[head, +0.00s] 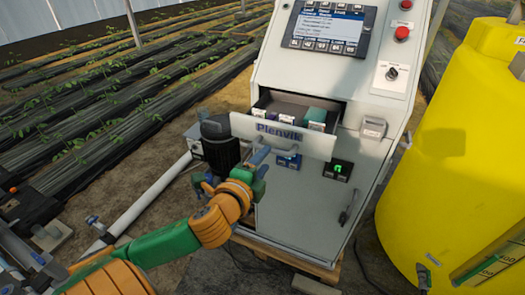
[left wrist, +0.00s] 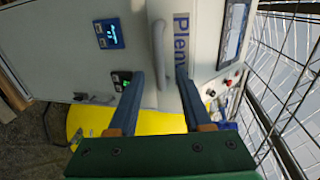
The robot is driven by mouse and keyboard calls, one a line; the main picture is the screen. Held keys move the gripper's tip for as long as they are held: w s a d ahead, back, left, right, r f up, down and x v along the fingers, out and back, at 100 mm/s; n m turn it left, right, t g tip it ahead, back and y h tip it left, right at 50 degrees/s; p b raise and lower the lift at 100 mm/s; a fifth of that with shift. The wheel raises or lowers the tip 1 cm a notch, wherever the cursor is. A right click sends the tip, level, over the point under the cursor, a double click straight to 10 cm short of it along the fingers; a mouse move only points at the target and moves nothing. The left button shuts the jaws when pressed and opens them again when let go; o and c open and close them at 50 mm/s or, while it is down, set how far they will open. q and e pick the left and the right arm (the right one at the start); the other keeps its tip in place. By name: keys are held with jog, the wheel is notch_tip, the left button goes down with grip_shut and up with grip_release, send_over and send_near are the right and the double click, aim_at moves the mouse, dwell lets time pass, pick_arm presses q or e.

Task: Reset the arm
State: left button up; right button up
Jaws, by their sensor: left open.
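My left gripper (head: 259,163) is open in front of the pulled-out drawer (head: 243,127) of the grey control cabinet. The drawer front carries the word "Plenvik" and a grey bar handle (head: 283,150). In the left wrist view the handle (left wrist: 158,48) shows between the two blue fingers (left wrist: 160,80) of my left gripper, beyond their tips; I cannot tell how far apart they are. My left arm (head: 165,243), green and orange, reaches in from the lower left. My right gripper is out of view.
The cabinet (head: 300,215) has a screen (head: 327,27), a red button (head: 402,33) and a green-lit display (head: 338,170). A dark motor (head: 220,140) stands left of the drawer. A yellow tank (head: 455,140) fills the right side. Small packets and a green item (head: 316,115) lie in the drawer.

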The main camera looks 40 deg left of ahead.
pick_arm(q)
jog(key=shift+s, duration=0.25)
jog(key=s+a+f+n+g, duration=0.2)
jog(key=s+f+n+g, duration=0.15)
jog(key=f, duration=1.05)
jog(key=s+a+f+n+g, duration=0.2)
jog(key=f+n+g, duration=0.15)
jog(key=f, duration=1.05)
jog(key=s+d+f+n+g+h, duration=0.2)
jog(key=s+d+f+g, duration=0.25)
jog(key=s+f, duration=0.8)
jog(key=s+d+f+n+g+h, duration=0.1)
jog(key=s+d+f+n, duration=0.1)
jog(key=s+d+f, duration=0.2)
jog(key=s+d+f+n+g, duration=0.1)
jog(key=s+d+f, duration=0.3)
jog(key=s, duration=0.6)
jog(key=shift+s+n+g+h+b, duration=0.2)
jog(key=shift+n+g+h+b, duration=0.1)
jog(key=shift+n+g+h, duration=0.1)
